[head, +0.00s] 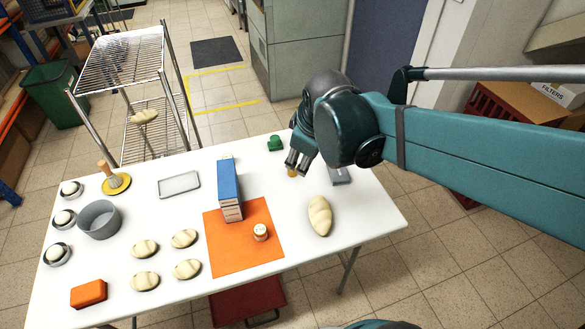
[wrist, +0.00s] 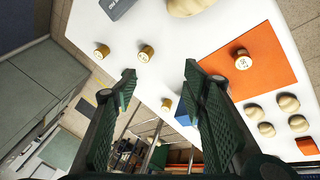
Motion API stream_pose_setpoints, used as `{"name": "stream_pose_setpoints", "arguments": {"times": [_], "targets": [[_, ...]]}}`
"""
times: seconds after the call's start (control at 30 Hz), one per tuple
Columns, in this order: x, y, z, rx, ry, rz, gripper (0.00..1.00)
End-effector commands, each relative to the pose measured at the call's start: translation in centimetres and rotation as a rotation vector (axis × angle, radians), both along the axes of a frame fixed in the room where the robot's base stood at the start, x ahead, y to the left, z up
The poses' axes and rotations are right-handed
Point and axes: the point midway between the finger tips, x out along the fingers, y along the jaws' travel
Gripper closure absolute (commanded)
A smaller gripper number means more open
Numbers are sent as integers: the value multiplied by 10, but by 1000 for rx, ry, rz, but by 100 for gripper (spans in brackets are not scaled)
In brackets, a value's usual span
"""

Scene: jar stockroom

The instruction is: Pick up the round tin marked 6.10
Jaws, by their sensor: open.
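My gripper (head: 296,165) is open and empty above the far right part of the white table. In the wrist view its fingertips (wrist: 159,74) are spread apart. A small round tin (wrist: 146,53) with a pale marked top stands just beyond the gap between them, and another tin (wrist: 102,51) stands to its left. A third small round thing (wrist: 167,103), perhaps a tin, shows between the fingers. A further tin (wrist: 241,58) stands on the orange mat, seen also in the head view (head: 260,232). I cannot read 6.10 on any of them. In the head view, a yellowish tin (head: 292,173) is partly hidden under my gripper.
A green item (head: 275,143) is near the far edge. Several rolls lie left of the mat.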

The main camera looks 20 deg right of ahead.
Motion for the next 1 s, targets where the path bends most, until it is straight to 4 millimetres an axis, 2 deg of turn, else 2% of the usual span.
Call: {"name": "stream_pose_setpoints", "arguments": {"times": [0.47,1.0], "targets": [[52,-3,-20,-155,110,346,57],[105,-7,-63,-289,234,753,57]]}}
